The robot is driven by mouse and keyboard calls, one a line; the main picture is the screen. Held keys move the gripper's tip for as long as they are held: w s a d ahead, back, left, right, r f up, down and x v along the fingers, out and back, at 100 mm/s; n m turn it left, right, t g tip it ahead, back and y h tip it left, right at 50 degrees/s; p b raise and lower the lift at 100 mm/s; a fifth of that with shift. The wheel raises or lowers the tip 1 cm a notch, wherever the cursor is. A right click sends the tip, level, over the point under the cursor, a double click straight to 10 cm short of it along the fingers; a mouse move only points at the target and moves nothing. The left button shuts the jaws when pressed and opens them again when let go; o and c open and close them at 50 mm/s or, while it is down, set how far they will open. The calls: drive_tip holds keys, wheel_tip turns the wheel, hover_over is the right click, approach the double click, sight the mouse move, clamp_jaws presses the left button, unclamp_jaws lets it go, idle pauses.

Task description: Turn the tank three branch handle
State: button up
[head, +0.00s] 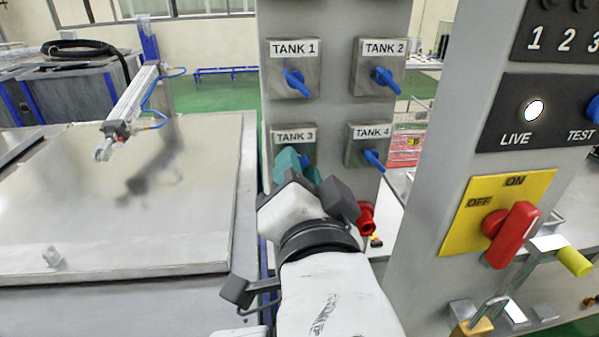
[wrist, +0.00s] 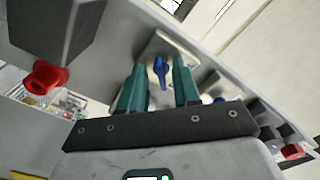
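The tank three branch handle (wrist: 161,70) is a blue lever on a square metal plate, marked by the TANK 3 label (head: 294,137) in the head view. There the handle is mostly hidden behind my gripper (head: 300,168). In the wrist view my gripper (wrist: 160,88) has its two teal fingers apart, one on each side of the blue handle, with gaps visible. The handle shows between and just past the fingertips. I cannot tell how deep it sits between them, but the fingers do not appear to touch it.
Blue handles for TANK 1 (head: 297,84), TANK 2 (head: 387,80) and TANK 4 (head: 374,160) share the grey column. A red fitting (head: 366,218) is close right of my wrist. A red OFF/ON switch (head: 511,234) stands further right. A large metal lid (head: 110,215) lies left.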

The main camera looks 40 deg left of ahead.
drive_tip(key=p+v, duration=0.3)
drive_tip(key=v, duration=0.7)
drive_tip(key=shift+s+d+p, duration=0.25)
drive_tip(key=shift+s+p, duration=0.05)
drive_tip(key=shift+p, duration=0.05)
idle(0.4)
drive_tip(key=w+d+f+g+h, duration=0.1)
drive_tip(key=w+d+f+h, duration=0.35)
drive_tip(key=d+f, duration=0.65)
drive_tip(key=w+d+f+g+h, duration=0.1)
drive_tip(key=w+d+f+h, duration=0.4)
drive_tip(key=d+f, duration=0.55)
drive_tip(key=s+d+f+m+g+h, duration=0.1)
drive_tip(key=s+d+f+g+h, duration=0.15)
drive_tip(key=d+f, duration=0.35)
drive_tip(key=s+d+f+g+h, duration=0.1)
drive_tip(key=s+d+f, duration=0.3)
drive_tip(key=d+f, duration=0.15)
drive_tip(key=s+d+f+g, duration=0.2)
drive_tip(key=s+d+f, duration=0.2)
drive_tip(key=s+d, duration=0.1)
drive_tip(key=s+d+f+g+h, duration=0.1)
drive_tip(key=s+d+f+g, duration=0.2)
drive_tip(key=s, duration=0.5)
drive_tip(key=shift+s+d+f, duration=0.3)
drive_tip(key=shift+d+f, duration=0.1)
drive_tip(key=shift+d, duration=0.5)
